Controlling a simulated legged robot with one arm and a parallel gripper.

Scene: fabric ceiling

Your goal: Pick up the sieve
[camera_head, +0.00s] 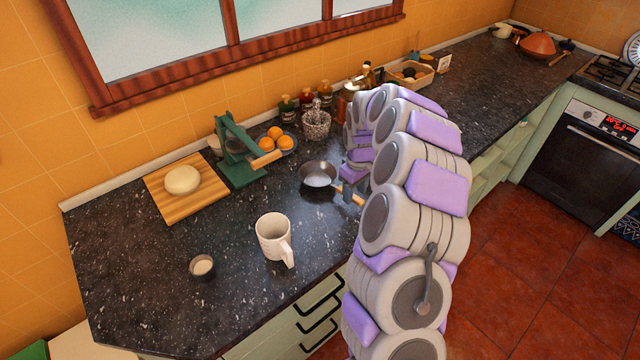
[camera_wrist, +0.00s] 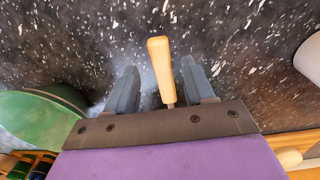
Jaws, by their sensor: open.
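The sieve (camera_head: 318,181) looks like a dark round pan with a pale inside and a wooden handle, lying on the dark speckled counter (camera_head: 150,270). In the wrist view its wooden handle (camera_wrist: 160,68) lies between the two grey fingers of my gripper (camera_wrist: 160,88), with a gap on each side. My gripper is open and also shows in the head view (camera_head: 346,188), over the handle and partly hidden by my arm. The sieve's bowl is hidden behind the gripper body in the wrist view.
A white mug (camera_head: 272,237) and small cup (camera_head: 203,267) stand nearer the front. A green round object (camera_wrist: 40,120) is beside my gripper.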

